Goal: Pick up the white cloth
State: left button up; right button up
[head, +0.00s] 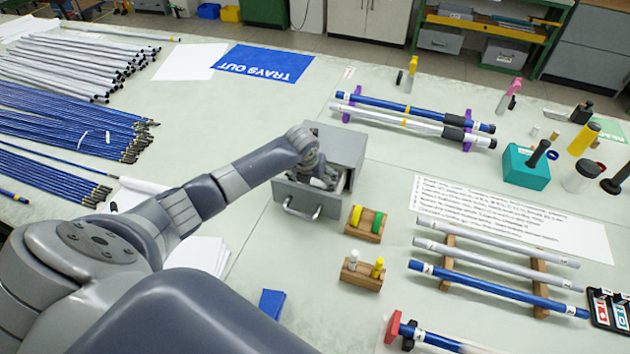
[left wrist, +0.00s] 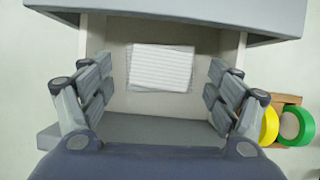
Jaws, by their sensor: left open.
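The white cloth (left wrist: 160,67) looks like a flat, folded rectangle with fine lines. It lies inside the open drawer (left wrist: 118,98) of a grey cabinet (head: 345,142). My left gripper (left wrist: 160,80) is open above the drawer, with one finger on each side of the cloth and nothing between them. In the head view, my left gripper (head: 320,180) reaches down into the drawer, and my arm hides most of the inside. I cannot make out the cloth there. My right gripper is in neither view.
The drawer's walls and front handle (head: 300,210) are close around the gripper. A wooden block with yellow and green rolls (head: 366,222) stands just right of the drawer. Rods on wooden rests (head: 495,265) lie further right, and bundled blue rods (head: 75,120) at left.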

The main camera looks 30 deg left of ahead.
aim_at(314, 181)
pick_arm(q)
jog(key=shift+x, duration=1)
jog(key=c, duration=0.8)
jog(key=shift+c, duration=0.2)
jog(key=shift+r, duration=0.15)
jog(key=shift+w+r, duration=0.1)
jog(key=shift+r, duration=0.15)
notch_tip(314, 181, up, 17)
jog(key=b, duration=0.2)
jog(key=shift+b, duration=0.4)
